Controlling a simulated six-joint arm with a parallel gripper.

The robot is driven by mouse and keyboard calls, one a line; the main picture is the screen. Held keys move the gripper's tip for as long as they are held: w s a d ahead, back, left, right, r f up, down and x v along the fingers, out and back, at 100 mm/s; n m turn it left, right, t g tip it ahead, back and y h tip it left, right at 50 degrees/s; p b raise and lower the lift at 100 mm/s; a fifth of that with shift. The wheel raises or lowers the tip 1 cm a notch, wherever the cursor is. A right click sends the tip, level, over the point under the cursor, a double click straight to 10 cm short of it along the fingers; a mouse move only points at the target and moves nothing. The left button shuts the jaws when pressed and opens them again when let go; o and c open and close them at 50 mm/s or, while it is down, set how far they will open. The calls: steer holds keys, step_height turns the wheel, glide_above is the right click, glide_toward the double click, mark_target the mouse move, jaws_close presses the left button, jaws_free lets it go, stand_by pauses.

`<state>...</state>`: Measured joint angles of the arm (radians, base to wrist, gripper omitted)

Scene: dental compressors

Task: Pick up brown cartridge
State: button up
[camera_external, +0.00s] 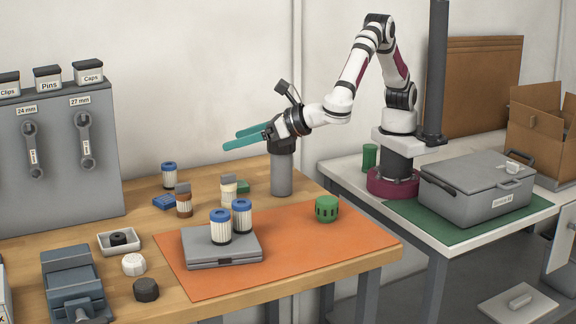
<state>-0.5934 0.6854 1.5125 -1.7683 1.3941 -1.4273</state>
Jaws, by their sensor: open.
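The brown cartridge (184,205) stands upright on the wooden table, left of the orange mat. It has a brown body with a pale ribbed band and a grey top. My gripper (231,140), with two long teal fingers, is open and empty. It is held well above the table, up and to the right of the brown cartridge, with its fingers pointing left.
A blue block (164,202) lies close left of the brown cartridge. A cream cartridge (229,194) stands to its right. Two blue-capped cartridges stand on a grey case (205,256) on the orange mat (335,238). A grey post (282,177) stands below my wrist.

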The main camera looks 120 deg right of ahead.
glide_toward(186, 192)
steer(key=x, duration=0.9)
steer(key=shift+w+d+f, duration=0.1)
steer(key=shift+w+f, duration=0.05)
jaws_close()
